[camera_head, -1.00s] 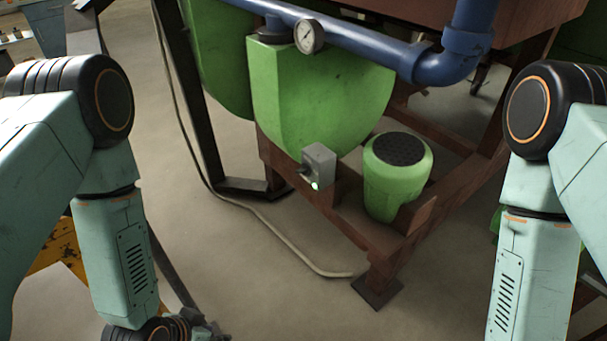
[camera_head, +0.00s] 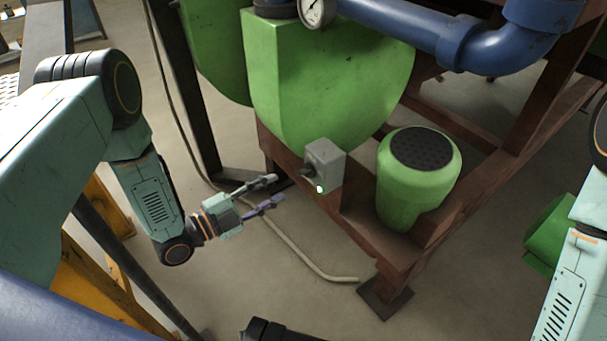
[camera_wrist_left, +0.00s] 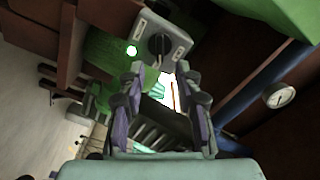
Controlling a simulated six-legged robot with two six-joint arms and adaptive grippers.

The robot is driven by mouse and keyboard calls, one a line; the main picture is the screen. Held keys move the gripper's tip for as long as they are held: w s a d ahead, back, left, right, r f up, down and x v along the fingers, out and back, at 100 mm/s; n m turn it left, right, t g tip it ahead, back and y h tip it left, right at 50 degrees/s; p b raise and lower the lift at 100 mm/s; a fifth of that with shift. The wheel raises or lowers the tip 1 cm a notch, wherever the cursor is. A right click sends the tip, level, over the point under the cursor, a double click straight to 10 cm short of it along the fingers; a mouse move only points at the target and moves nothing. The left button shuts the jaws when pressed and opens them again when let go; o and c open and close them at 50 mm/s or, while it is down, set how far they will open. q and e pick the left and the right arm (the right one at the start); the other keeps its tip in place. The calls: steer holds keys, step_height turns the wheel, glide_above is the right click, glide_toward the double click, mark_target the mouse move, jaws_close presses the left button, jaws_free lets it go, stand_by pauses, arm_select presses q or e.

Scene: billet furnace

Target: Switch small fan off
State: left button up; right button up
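A grey switch box (camera_head: 325,160) with a dark knob (camera_head: 307,173) and a lit green lamp (camera_head: 319,189) is fixed to the rusty brown frame. In the left wrist view, the box (camera_wrist_left: 176,28) shows its dark upright knob (camera_wrist_left: 159,45) and the glowing lamp (camera_wrist_left: 131,50) beside it. My left gripper (camera_head: 274,190) is open and empty, to the left of the box and pointing towards it, apart from the knob. In the wrist view, its fingers (camera_wrist_left: 160,78) are spread just below the knob. My right gripper is out of view; only part of its arm shows.
A green round unit with a dark grille top (camera_head: 420,170) stands right of the box. A large green housing (camera_head: 320,80) and blue pipe (camera_head: 400,30) are above. A hose (camera_head: 300,250) lies on the floor. Yellow metalwork (camera_head: 100,265) is at lower left.

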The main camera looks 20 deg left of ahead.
mark_target(302, 176)
arm_select(q)
steer(key=b+x, duration=0.2)
steer(key=x, duration=0.4)
steer(key=shift+d, duration=0.3)
steer(key=shift+w+d+r+b, duration=0.2)
steer(key=shift+w+d+b, duration=0.1)
steer(key=shift+c, duration=0.3)
jaws_close()
